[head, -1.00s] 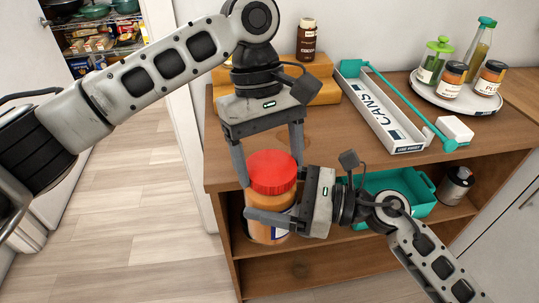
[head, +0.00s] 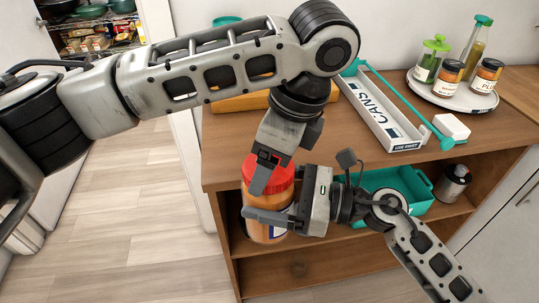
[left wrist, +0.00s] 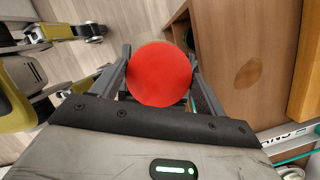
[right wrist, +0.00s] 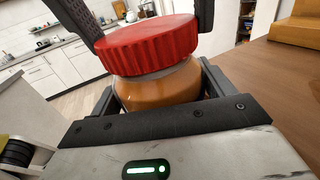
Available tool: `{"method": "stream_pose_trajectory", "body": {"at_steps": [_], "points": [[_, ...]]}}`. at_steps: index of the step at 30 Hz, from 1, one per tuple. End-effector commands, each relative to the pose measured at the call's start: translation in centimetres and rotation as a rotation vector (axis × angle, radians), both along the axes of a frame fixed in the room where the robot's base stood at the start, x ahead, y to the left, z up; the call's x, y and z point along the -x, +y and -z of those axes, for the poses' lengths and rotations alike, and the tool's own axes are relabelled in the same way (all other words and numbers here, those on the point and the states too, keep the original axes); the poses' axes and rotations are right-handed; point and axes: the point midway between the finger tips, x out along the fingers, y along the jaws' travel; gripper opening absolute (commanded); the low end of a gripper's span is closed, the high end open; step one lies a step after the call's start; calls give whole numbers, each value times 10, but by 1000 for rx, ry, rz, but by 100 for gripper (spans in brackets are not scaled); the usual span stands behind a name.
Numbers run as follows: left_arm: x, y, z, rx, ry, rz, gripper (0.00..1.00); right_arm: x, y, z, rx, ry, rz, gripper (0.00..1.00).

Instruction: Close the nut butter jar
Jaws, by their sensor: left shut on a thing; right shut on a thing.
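The nut butter jar (head: 262,232) is upright, held in front of the wooden shelf unit. It has an orange-brown body and a red ribbed lid (head: 283,178). My left gripper (head: 264,178) reaches down from above and is shut on the lid; in the left wrist view the lid (left wrist: 158,74) sits between its two fingers. My right gripper (head: 268,217) comes from the right and is shut on the jar body. In the right wrist view a pale band shows between the lid (right wrist: 150,42) and the jar body (right wrist: 160,90). The lid's threads are hidden.
The wooden counter (head: 345,150) behind the jar holds a white CANS tray (head: 385,115) and a round tray (head: 455,98) with bottles and jars. A teal bin (head: 405,188) and a can (head: 453,183) stand on the shelf below. The floor at the left is clear.

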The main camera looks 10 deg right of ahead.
Motion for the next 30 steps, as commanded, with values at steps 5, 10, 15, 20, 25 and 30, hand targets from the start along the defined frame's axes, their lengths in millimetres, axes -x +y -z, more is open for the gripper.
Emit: {"method": "stream_pose_trajectory", "body": {"at_steps": [5,10,15,20,25,30], "points": [[-2,0,-1,1,-3,-7,95,1,1,-3,-4,-6,-3,17],[-1,0,-1,1,-1,-8,95,0,1,-3,-5,-6,-2,17],[-1,0,-9,2,-2,-7,95,0,0,-4,-5,-6,-1,17],[-1,0,-32,1,-4,-8,95,0,0,-4,-6,-7,-1,17],[-1,0,-45,1,-1,-8,95,0,0,-4,-6,-7,-1,17],[0,0,-46,1,2,-8,95,0,1,-4,-6,-7,0,17]]}}
